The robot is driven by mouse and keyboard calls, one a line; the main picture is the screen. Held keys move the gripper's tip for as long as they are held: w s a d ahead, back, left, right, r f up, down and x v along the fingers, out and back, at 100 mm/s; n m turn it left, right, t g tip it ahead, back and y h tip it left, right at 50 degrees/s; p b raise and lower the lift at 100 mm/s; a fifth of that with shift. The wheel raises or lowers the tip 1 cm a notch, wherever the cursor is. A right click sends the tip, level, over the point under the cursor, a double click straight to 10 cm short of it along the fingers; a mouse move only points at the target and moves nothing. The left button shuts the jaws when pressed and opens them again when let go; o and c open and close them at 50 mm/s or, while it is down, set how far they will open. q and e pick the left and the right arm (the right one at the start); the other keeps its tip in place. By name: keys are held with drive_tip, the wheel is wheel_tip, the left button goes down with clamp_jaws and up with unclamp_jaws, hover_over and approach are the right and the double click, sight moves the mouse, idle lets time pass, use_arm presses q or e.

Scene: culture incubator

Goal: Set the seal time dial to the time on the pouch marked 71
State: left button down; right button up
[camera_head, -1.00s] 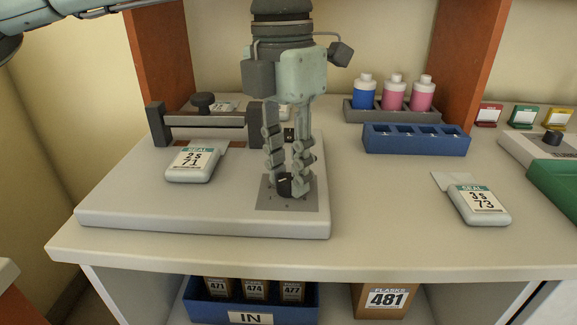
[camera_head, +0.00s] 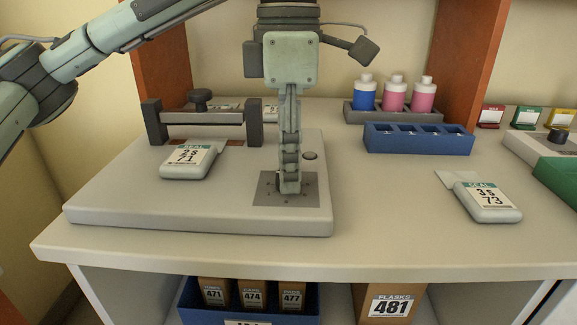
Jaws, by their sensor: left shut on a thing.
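The pouch marked 71 (camera_head: 188,162) lies on the left of the sealer's grey base (camera_head: 130,212); its label reads SEAL, 2s, 71. My left gripper (camera_head: 289,188) points straight down over the dark dial plate (camera_head: 312,198) at the front right of the base. Its fingers are seen edge-on, one behind the other, and are shut on the seal time dial. The fingers hide the dial, so its pointer cannot be read. Small marks show on the plate around it. My right gripper is not in view.
The sealing bar (camera_head: 204,118) with a black knob stands behind the 71 pouch. A round button (camera_head: 310,155) is behind the dial plate. Another pouch (camera_head: 487,203), marked 3s 73, lies at right. A blue rack (camera_head: 418,140) and several bottles stand at the back.

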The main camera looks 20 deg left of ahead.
use_arm(q)
drive_tip(key=shift+r+m, duration=0.1)
drive_tip(key=shift+m, duration=0.7)
drive_tip(key=c, duration=1.2)
unclamp_jaws()
drive_tip(key=r, duration=1.2)
drive_tip(key=shift+w, duration=0.35)
